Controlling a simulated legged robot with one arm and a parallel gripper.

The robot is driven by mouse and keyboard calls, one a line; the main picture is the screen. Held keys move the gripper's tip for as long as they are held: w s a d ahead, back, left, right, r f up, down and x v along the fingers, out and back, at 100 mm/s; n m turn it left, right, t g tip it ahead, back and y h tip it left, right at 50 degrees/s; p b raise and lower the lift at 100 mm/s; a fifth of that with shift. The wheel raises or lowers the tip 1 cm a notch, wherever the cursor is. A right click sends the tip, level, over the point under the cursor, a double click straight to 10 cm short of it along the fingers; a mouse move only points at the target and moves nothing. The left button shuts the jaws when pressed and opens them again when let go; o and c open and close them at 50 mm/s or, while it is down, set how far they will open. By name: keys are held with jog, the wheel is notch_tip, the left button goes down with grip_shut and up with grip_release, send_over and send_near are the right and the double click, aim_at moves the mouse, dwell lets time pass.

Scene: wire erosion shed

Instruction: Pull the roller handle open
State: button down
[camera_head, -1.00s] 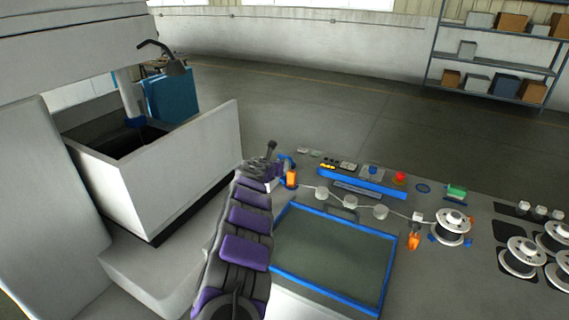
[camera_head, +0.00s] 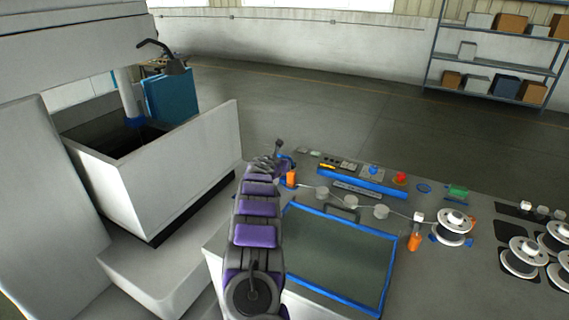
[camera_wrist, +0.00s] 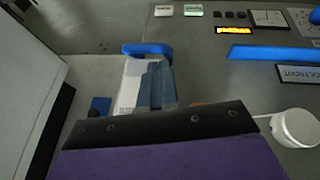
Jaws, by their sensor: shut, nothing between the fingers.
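A blue bar-shaped handle (camera_wrist: 147,50), likely the roller handle, sits at the end of a pale block (camera_wrist: 129,84) in the wrist view. In the head view only a little blue (camera_head: 288,160) shows beside my gripper, which partly covers it. My gripper (camera_head: 271,162) is at the far left corner of the grey worktop. In the wrist view its grey fingers (camera_wrist: 157,86) are shut and empty, over the pale block and just short of the blue bar. I cannot tell whether they touch it. My purple-padded wrist hides what lies below.
An orange block (camera_head: 291,178) and white rollers (camera_head: 351,201) stand right of my gripper. A blue-framed panel (camera_head: 335,258) lies nearer. Wire spools (camera_head: 452,227) stand at right. A white machine tank (camera_head: 185,165) rises at left, with a gap between.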

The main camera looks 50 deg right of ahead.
jog(key=shift+x, duration=1.05)
jog(key=shift+s+d+r+p, duration=0.1)
jog(key=shift+r+p, duration=0.1)
jog(key=shift+p, duration=0.35)
